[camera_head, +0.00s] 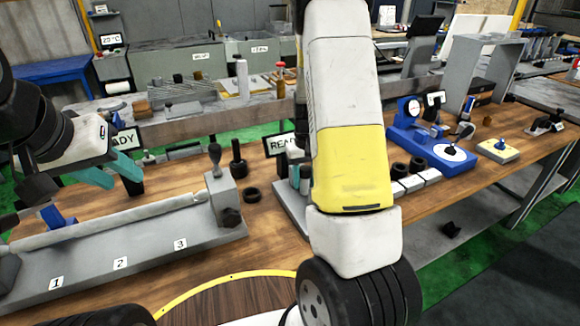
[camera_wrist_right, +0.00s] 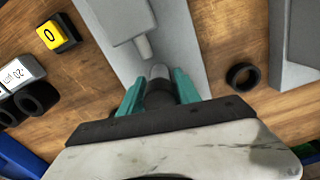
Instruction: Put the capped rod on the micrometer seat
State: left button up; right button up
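In the right wrist view my right gripper (camera_wrist_right: 160,88) has its teal fingers close against both sides of a dark upright piece with a grey rounded tip, which looks like the capped rod (camera_wrist_right: 158,73). It is over a grey plate (camera_wrist_right: 187,50), close to the pale nozzle of a grey block (camera_wrist_right: 133,22). I cannot tell whether it touches the plate or nozzle. In the head view my right arm hides most of this spot. The micrometer seat is not clearly identifiable; the grey plate (camera_head: 288,203) partly shows there. My left gripper (camera_head: 108,172) is open and empty.
A long bar (camera_head: 110,220) lies along a grey bed (camera_head: 150,250) marked 1, 2, 3. A black ring (camera_head: 252,195) lies beside it. A blue dial instrument (camera_head: 445,155), white blocks (camera_head: 412,183) and a yellow pad (camera_head: 497,152) stand to the right.

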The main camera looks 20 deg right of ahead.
jog(key=shift+o, duration=0.8)
notch_tip(320, 180, up, 12)
jog(key=shift+r, duration=0.15)
jog(key=s+a+r+t, duration=0.2)
jog(key=s+a+r, duration=0.2)
jog(key=s, duration=0.3)
jog(key=s+a+r+t+y, duration=0.1)
jog(key=s+a+r+t, duration=0.1)
jog(key=s+a+r, duration=0.2)
jog(key=s+a+r+n+t+y, duration=0.1)
jog(key=s+a+r, duration=0.3)
jog(key=s, duration=0.6)
notch_tip(320, 180, up, 2)
jog(key=shift+s+r+t, duration=0.2)
jog(key=shift+t, duration=0.4)
jog(key=shift+d, duration=0.15)
